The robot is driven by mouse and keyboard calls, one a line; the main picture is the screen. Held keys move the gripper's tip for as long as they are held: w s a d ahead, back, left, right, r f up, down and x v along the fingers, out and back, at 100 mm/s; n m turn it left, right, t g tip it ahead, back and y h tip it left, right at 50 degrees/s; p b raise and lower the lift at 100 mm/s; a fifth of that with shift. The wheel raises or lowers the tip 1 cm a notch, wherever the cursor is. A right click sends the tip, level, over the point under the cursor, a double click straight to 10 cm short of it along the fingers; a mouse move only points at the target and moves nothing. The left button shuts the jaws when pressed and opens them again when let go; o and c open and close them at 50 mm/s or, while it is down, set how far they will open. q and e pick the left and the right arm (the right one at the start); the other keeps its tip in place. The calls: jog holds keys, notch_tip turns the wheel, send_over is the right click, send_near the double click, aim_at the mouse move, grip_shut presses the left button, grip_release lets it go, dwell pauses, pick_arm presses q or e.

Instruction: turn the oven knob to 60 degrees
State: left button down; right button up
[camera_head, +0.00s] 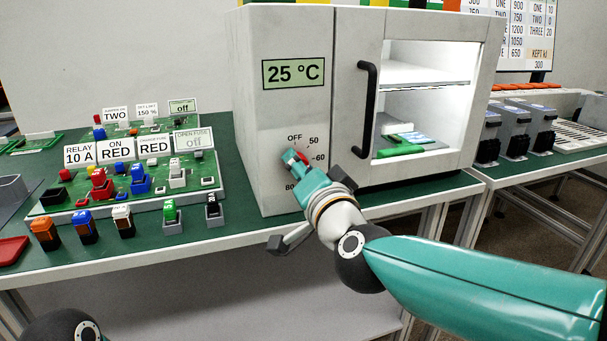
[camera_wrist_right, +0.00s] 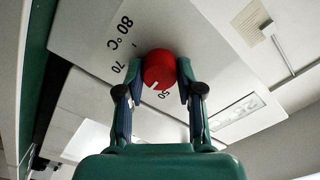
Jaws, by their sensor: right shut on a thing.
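The oven (camera_head: 345,120) is a white box on the green bench, and its display (camera_head: 293,71) reads 25 °C. The red knob (camera_wrist_right: 159,68) is on its front panel, with a printed scale including OFF, 50 and 60 in the head view. My right gripper (camera_head: 303,163) is shut on the knob, one finger on each side in the wrist view (camera_wrist_right: 162,84). The knob's white mark shows at its lower edge, close to the 50 label. Finger and gripper hide part of the scale. My left gripper is out of view.
The oven's lit chamber (camera_head: 425,100) holds a shelf and green boards, with a black handle (camera_head: 367,110) left of it. Circuit boards with colored parts (camera_head: 135,180) cover the bench to the left. Dark-based modules (camera_head: 515,130) stand on another bench at right.

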jog(key=shift+d+f+m, duration=0.1)
jog(key=shift+d+m, duration=0.05)
jog(key=shift+m, duration=0.25)
jog(key=o, duration=1.1)
jog(key=shift+o, duration=0.2)
jog(key=v, duration=1.2)
